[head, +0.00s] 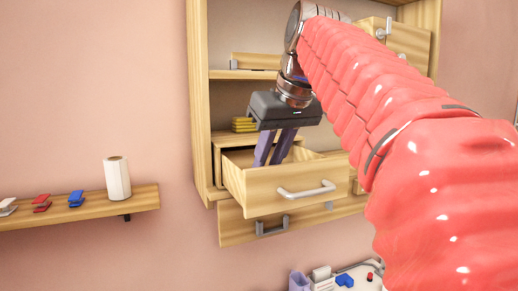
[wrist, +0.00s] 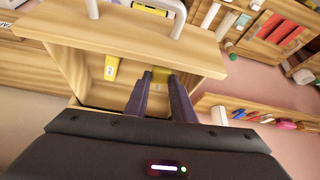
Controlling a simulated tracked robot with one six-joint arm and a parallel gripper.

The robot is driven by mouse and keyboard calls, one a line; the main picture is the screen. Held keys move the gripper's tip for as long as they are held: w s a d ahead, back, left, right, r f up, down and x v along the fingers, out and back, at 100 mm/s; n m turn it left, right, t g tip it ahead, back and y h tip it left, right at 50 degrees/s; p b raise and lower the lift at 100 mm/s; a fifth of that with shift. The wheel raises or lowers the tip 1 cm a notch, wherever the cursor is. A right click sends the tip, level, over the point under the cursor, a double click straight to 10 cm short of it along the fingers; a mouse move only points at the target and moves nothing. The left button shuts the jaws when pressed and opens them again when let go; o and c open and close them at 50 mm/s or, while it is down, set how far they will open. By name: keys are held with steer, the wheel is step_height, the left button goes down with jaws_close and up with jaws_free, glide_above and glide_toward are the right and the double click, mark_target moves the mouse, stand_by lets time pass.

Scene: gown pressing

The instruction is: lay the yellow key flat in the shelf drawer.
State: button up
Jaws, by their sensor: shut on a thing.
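The shelf drawer (head: 268,196) is pulled open, with a silver bar handle on its front. It also shows in the wrist view (wrist: 120,35). My gripper (head: 268,161) points down into the drawer, its purple fingers partly below the front wall's top edge. In the wrist view my gripper (wrist: 160,84) is shut on a dull yellow piece, which I take as the yellow key (wrist: 160,74). Only a small part of it shows between the fingertips. I cannot tell whether it touches the drawer floor. In the head view the front wall hides it.
Another yellow item (wrist: 111,67) with a pale label lies inside the drawer, left of the fingers. A yellow stack (head: 243,125) sits on the shelf behind. A lower drawer (head: 240,229) is below. A wall shelf (head: 80,206) at left holds a white roll (head: 117,178) and clips.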

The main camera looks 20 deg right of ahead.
steer(key=shift+f, duration=1.3)
steer(key=shift+f, duration=0.65)
steer(key=o, duration=1.1)
steer(key=shift+c, duration=0.2)
steer(key=v, duration=1.3)
steer(key=shift+r, duration=0.4)
steer(key=shift+s, duration=0.15)
